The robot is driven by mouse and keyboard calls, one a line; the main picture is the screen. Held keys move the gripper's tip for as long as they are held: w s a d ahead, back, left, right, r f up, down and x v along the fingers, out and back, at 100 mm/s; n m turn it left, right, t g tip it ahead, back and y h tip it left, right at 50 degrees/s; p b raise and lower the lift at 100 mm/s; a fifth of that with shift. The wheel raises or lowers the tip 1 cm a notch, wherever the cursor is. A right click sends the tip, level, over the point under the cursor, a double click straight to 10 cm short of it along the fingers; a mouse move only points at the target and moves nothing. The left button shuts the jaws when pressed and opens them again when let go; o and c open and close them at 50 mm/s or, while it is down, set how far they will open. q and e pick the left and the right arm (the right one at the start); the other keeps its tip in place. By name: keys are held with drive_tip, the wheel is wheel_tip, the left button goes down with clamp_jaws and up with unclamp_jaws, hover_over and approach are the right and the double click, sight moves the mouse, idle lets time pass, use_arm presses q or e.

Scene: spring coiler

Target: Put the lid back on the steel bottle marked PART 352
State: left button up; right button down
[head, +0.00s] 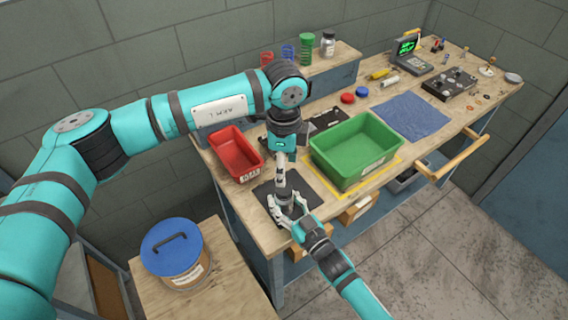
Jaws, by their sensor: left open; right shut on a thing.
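My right gripper (289,206) is low over the dark mat at the bench's front left edge. It is shut on a small grey upright thing (286,199), which looks like the steel bottle. The fingers hide much of it, and no PART 352 mark can be read. My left gripper (281,184) is open and points down directly above it, close to its top. I cannot tell whether the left fingers touch it. No separate lid for this bottle can be made out; one may be hidden between the grippers.
A red bin (233,152) stands left of the grippers and a green bin (354,149) right. Red (348,98) and blue (361,92) round caps lie behind. A shelf holds springs and a lidded bottle (328,43). A blue-lidded tub (172,248) stands front left.

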sight(284, 200)
use_arm(q)
drive_tip(key=shift+f, duration=4)
